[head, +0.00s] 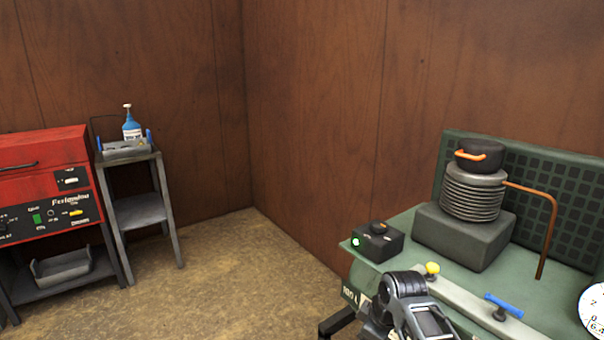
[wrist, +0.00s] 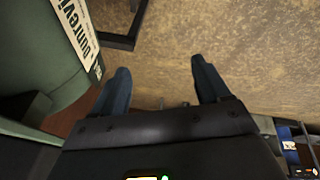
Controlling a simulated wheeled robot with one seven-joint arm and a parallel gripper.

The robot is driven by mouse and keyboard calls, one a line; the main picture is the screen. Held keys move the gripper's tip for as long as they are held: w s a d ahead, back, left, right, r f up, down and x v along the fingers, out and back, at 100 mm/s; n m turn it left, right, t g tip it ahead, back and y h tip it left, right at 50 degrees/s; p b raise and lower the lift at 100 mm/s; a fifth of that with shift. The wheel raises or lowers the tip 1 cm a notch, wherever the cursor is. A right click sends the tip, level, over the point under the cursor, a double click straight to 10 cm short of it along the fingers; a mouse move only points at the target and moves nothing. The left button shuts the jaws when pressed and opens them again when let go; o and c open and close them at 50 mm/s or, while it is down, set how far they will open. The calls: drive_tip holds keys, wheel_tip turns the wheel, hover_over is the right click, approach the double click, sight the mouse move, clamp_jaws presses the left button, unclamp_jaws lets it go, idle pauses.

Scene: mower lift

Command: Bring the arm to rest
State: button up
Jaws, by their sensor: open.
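My gripper (wrist: 160,64) shows in the wrist view with its two dark fingers spread wide apart. Nothing is between them, only the brown floor (wrist: 240,50) beyond. In the head view, part of my arm shows at the lower right, in front of the green bench (head: 395,262). The fingers cannot be made out there.
The bench carries a black box (head: 377,241), a ribbed engine-like unit (head: 473,197), a yellow knob (head: 432,269) and a blue handle (head: 503,306). A red machine (head: 40,180) and grey cart (head: 140,209) with a blue bottle (head: 131,127) stand left. Floor between is clear.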

drive_tip(key=s+a+f+m+t, duration=0.25)
drive_tip(key=s+f, duration=0.65)
drive_tip(key=s, duration=0.5)
drive_tip(key=s+d+m+t, duration=0.2)
drive_tip(key=s+m+t, duration=0.15)
drive_tip(key=s, duration=1.15)
drive_tip(key=s+d+r+m+t+h, duration=0.1)
drive_tip(key=s+d+r+m, duration=0.1)
drive_tip(key=s+r, duration=0.4)
drive_tip(key=s+d+r+m+t, duration=0.1)
drive_tip(key=s+d+r, duration=0.15)
drive_tip(key=s, duration=0.55)
drive_tip(key=s+d+r+m+t, duration=0.1)
drive_tip(key=s+r, duration=0.4)
drive_tip(key=r, duration=0.4)
drive_tip(key=s+d+r+m+t, duration=0.1)
drive_tip(key=s+r+t, duration=0.1)
drive_tip(key=s+r, duration=0.3)
wheel_tip(320, 180, up, 4)
drive_tip(key=shift+s+d+r+h, duration=0.15)
drive_tip(key=shift+d+h, duration=0.1)
drive_tip(key=shift+h, duration=0.15)
